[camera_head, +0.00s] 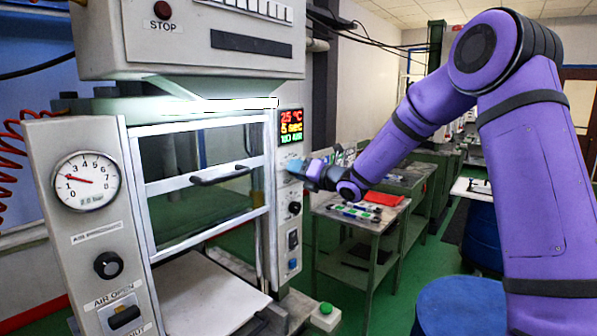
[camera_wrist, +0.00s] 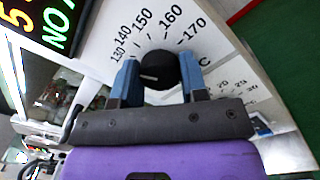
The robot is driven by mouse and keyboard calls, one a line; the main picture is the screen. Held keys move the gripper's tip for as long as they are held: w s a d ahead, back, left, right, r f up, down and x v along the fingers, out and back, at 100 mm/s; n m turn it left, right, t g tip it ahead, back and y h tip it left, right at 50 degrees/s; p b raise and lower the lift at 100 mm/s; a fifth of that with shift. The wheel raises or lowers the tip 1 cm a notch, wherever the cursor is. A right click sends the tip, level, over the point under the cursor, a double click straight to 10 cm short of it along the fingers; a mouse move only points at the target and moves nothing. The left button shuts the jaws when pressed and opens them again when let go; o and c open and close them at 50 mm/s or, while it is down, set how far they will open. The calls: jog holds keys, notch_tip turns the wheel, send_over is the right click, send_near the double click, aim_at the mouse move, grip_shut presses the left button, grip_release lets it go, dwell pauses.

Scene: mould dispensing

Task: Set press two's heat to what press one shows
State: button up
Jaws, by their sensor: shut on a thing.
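A grey press (camera_head: 75,150) fills the left of the head view. Its lit display (camera_head: 291,127) reads 25 °C and 5 sec, with a green line below. No press number is readable. In the wrist view a black heat knob (camera_wrist: 158,70) sits on a white panel with a dial scale (camera_wrist: 160,24) marked 130 to 170 and C. A pale mark shows on the knob's face; its exact reading is unclear. My gripper (camera_wrist: 157,79) is shut on this knob, one blue finger on each side. In the head view my gripper (camera_head: 298,168) is at the panel below the display and hides the knob.
A lower black knob (camera_head: 294,208) and switches sit on the same panel. A side table (camera_head: 352,212) holds a red item (camera_head: 383,199) and small parts. Blue drums (camera_head: 455,305) stand at right. Green floor is open between them.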

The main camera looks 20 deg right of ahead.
jog(key=shift+f+m, duration=0.1)
jog(key=shift+m, duration=2.2)
jog(key=o, duration=0.9)
jog(key=v, duration=1.1)
jog(key=shift+a, duration=0.15)
